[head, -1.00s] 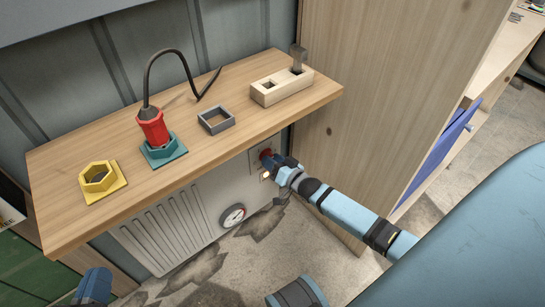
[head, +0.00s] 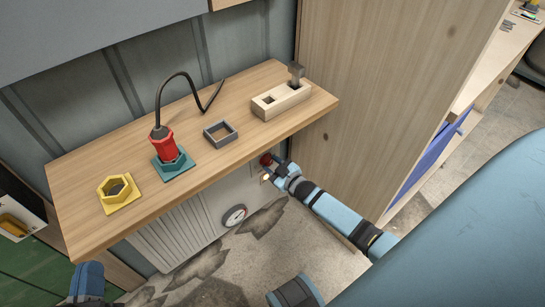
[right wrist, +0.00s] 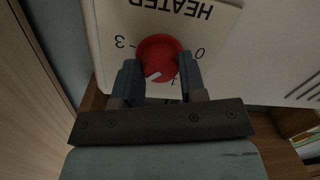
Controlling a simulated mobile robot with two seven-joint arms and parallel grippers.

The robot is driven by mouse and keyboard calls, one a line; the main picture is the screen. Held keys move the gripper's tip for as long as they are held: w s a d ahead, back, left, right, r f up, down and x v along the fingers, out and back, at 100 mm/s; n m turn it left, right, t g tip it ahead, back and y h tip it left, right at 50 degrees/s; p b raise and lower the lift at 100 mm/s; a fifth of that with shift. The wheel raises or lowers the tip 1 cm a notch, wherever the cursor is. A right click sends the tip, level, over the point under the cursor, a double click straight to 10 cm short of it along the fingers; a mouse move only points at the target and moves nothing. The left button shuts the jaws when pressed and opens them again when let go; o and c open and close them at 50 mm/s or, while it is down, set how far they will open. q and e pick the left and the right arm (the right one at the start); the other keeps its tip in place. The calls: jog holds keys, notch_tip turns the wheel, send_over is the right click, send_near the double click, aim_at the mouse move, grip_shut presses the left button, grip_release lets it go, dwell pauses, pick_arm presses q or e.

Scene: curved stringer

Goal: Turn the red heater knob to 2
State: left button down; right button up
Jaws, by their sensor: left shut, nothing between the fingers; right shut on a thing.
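The red heater knob (right wrist: 160,55) shows in the right wrist view on a pale plate (right wrist: 112,20) with HEATER printed upside down. A 3 is at its left and a 0 at its right; the 2 cannot be made out. The knob's white mark points down and slightly left in that view. My right gripper (right wrist: 160,80) is shut on the knob, one finger on each side. In the head view, the knob (head: 266,159) is under the bench's right end with my right gripper (head: 273,168) at it. My left gripper (head: 88,283) is at the lower left, empty and shut.
On the bench are a yellow hex socket, a red tool in a teal base, a grey square frame and a wooden block. A tall wooden panel (head: 365,100) stands at the right.

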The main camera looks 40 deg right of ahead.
pick_arm(q)
jog(key=shift+w+a+f+g, duration=0.1)
jog(key=shift+f+g, duration=0.2)
jog(key=shift+f, duration=0.1)
pick_arm(e)
jog(key=shift+n, duration=0.5)
pick_arm(q)
jog(key=shift+a, duration=0.1)
pick_arm(e)
jog(key=o, duration=0.9)
jog(key=shift+o, duration=0.2)
jog(key=shift+s+p, duration=0.35)
jog(key=shift+s, duration=0.15)
pick_arm(q)
notch_tip(320, 180, down, 7)
jog(key=s+a+g+y+p, duration=0.1)
jog(key=a+g+y+p, duration=0.1)
jog(key=g+y+p, duration=0.1)
jog(key=shift+a+r, duration=0.15)
jog(key=shift+a, duration=0.15)
pick_arm(e)
jog(key=s+d+r, duration=0.1)
jog(key=s, duration=1.1)
jog(key=shift+s+d, duration=0.2)
jog(key=shift+s, duration=0.15)
